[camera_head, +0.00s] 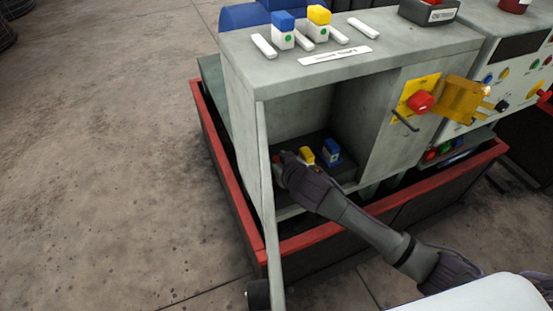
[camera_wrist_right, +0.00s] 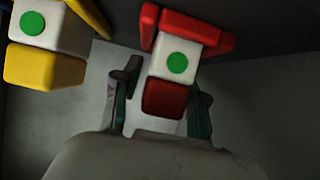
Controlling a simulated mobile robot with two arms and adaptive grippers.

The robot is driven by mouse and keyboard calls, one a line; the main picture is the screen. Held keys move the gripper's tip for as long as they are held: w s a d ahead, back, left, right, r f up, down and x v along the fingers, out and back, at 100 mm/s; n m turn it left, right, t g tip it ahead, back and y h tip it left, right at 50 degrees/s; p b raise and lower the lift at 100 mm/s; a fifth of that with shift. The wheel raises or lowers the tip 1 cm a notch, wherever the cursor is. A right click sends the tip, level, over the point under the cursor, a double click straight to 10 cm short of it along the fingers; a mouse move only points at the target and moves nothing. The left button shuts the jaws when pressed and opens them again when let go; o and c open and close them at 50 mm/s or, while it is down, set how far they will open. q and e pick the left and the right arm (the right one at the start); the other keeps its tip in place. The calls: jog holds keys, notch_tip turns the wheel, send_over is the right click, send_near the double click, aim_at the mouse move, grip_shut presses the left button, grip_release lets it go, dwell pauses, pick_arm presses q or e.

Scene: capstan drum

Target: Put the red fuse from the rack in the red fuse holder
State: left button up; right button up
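The red fuse (camera_wrist_right: 180,64) has a white middle with a green dot and stands in the compartment of the grey cabinet. A small bit of red (camera_head: 277,159) shows in the head view beside my right gripper (camera_head: 284,166). In the wrist view the right gripper's fingers (camera_wrist_right: 162,105) are spread, one on each side of the fuse's near red end. I cannot tell whether they touch it. On the cabinet top, blue (camera_head: 282,30) and yellow (camera_head: 318,24) fuses stand among white bars; a red fuse holder is not clearly distinguishable. My left gripper is not in view.
A yellow fuse (camera_head: 305,156) and a blue fuse (camera_head: 331,152) stand right of the gripper in the compartment; the yellow one (camera_wrist_right: 50,40) is close in the wrist view. The cabinet's thin left edge (camera_head: 265,180) and a red-rimmed base (camera_head: 226,165) are near my arm.

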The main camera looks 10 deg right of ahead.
jog(key=shift+r, duration=0.15)
jog(key=shift+s+r, duration=0.1)
jog(key=shift+s, duration=0.1)
jog(key=p+v, duration=0.1)
jog(key=v, duration=1)
jog(key=shift+s+r, duration=0.15)
jog(key=shift+s, duration=0.1)
